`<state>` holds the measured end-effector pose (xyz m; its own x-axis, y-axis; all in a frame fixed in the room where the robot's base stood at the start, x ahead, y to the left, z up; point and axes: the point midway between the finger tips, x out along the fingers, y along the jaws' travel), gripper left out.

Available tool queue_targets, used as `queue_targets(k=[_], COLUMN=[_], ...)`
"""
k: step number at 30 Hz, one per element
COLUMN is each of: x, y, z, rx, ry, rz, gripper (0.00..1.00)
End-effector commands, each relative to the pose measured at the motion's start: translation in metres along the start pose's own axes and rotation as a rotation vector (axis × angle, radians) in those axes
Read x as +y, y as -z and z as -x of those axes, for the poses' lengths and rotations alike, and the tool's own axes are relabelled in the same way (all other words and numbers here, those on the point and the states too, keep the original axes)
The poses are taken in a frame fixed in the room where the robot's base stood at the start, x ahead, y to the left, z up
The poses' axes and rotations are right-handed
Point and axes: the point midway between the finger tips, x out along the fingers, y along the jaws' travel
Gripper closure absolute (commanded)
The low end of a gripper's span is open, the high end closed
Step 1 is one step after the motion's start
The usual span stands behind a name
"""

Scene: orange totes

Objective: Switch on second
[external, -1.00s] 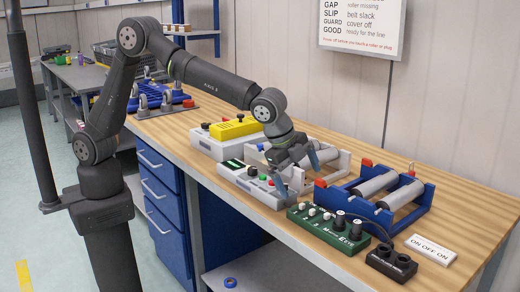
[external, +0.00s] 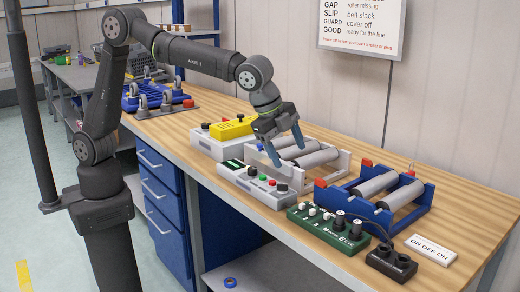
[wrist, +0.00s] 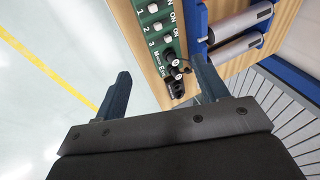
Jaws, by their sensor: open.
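The green switch panel (external: 322,234) sits at the front edge of the bench. It has several small white switches and two black knobs on top. In the wrist view the green panel (wrist: 147,36) shows white switches beside the numbers 1, 2 and 3 and ON labels. The second switch (wrist: 157,26) is small there, and I cannot tell its position. My gripper (external: 286,146) is open and empty, above the grey control box (external: 262,184), up and left of the green panel. The gripper's fingers also show in the wrist view (wrist: 160,70).
A blue roller frame (external: 419,212) and a white-sided roller unit (external: 343,166) stand behind the panels. A black socket block (external: 390,263) and a white ON OFF ON plate (external: 431,249) lie at right. A yellow-topped unit (external: 232,128) stands at left. Bare wood shows along the bench's back.

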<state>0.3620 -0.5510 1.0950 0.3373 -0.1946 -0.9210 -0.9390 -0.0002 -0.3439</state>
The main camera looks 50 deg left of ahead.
Motion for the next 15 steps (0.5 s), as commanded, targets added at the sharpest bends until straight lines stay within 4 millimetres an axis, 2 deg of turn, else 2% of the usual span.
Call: queue_targets(k=[1,6,9,10,15], x=[0.0,0.002,0.009,0.013,0.038], y=[0.0,-0.001,-0.004,-0.005,-0.013], z=[0.0,-0.003,-0.012,-0.016,-0.039], rx=[0.0,0.002,0.011,0.017,0.082], ry=[0.0,0.008,0.039,0.052,0.125], rz=[0.0,0.007,0.032,0.041,0.103], gripper=[0.43,0.77,0.96,1.0,1.0])
